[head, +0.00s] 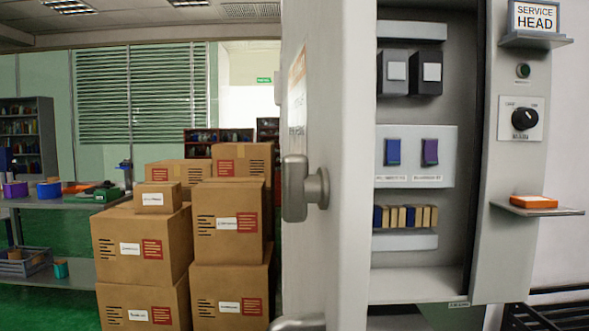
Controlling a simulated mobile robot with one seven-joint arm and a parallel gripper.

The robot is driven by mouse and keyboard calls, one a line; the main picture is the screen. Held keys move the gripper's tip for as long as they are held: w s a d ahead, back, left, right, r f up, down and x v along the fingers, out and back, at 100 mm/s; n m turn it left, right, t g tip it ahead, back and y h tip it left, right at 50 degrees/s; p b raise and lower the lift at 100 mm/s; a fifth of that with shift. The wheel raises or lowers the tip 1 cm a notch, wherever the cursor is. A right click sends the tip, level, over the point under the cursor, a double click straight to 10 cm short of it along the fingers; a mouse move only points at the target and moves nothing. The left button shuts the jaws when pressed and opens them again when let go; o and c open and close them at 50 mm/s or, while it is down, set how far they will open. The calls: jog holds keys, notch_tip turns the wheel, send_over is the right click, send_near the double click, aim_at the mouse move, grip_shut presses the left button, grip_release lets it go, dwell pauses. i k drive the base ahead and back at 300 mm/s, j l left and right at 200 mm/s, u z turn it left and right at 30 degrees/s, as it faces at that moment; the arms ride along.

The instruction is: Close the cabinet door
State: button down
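The cabinet door (335,120) stands open in the head view, swung out toward me and seen nearly edge-on. A grey lever handle (296,188) sits on its face at mid height. A second rounded grey piece shows at the bottom edge of the picture; I cannot tell what it is. The grey cabinet (420,285) is to the right of the door, its inside exposed. Inside are two dark grey modules (425,73), a blue switch (393,152), a purple switch (430,152) and a row of blue and tan blocks (405,216). My gripper is not in view.
Stacked cardboard boxes (228,223) stand left of the door. A grey bench (60,200) with coloured items is farther left. On the cabinet's right side are a black rotary knob (524,118) and a small shelf (540,210) bearing an orange item (533,202).

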aim_at(329, 54)
jog(key=z, duration=0.3)
jog(key=j+z, duration=0.8)
jog(key=k+j, duration=0.1)
jog(key=j, duration=0.25)
jog(key=k+j+z, duration=0.1)
jog(key=j, duration=0.25)
jog(key=k+j, duration=0.1)
jog(key=j, duration=0.25)
jog(key=k+j, duration=0.1)
jog(key=j, duration=0.2)
jog(key=z, duration=0.05)
